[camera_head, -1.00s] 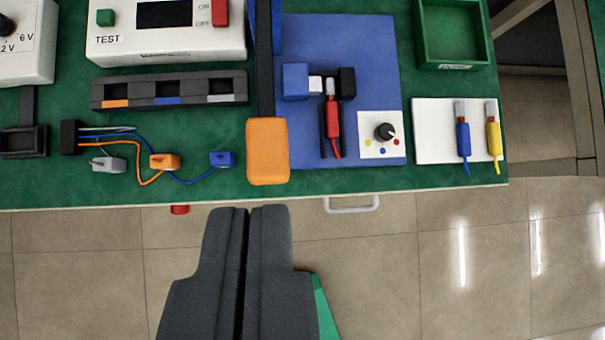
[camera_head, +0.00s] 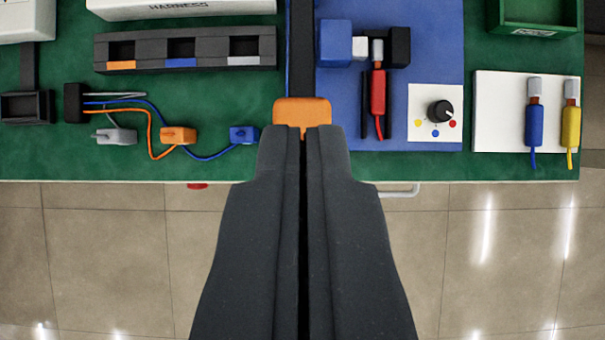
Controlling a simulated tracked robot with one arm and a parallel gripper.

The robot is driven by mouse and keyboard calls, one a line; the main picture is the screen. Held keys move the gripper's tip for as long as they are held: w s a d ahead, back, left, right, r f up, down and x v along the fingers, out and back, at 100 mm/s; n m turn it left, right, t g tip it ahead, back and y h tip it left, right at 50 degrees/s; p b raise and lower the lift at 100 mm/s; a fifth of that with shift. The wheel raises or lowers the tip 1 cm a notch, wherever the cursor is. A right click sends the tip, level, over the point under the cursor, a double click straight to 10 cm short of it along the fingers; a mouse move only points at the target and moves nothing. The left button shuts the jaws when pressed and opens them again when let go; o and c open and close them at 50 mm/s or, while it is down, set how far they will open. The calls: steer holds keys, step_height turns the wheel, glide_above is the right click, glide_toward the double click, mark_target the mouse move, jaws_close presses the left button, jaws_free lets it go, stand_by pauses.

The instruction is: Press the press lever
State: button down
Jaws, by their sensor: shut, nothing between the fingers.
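The press lever is a black bar (camera_head: 302,60) with an orange end pad (camera_head: 302,111). My gripper (camera_head: 302,131) is shut and empty, pointing up the picture. Its fingertips overlap the near part of the orange pad in the view and hide it. I cannot tell whether they touch the pad or are above it.
A black three-slot block (camera_head: 185,70) and orange, blue and grey connectors (camera_head: 178,135) lie to the left. To the right are a red-handled probe (camera_head: 378,92), a knob panel (camera_head: 436,112), a white plate (camera_head: 503,110) with blue and yellow probes, and a green tray (camera_head: 530,22). Floor lies in front.

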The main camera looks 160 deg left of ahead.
steer(key=f, duration=0.2)
steer(key=w+f, duration=0.1)
steer(key=f, duration=0.1)
steer(key=shift+d+f, duration=0.1)
steer(key=shift+f, duration=0.3)
steer(key=shift+s+f+p, duration=0.1)
steer(key=shift+f+p, duration=0.2)
steer(key=shift+f, duration=0.4)
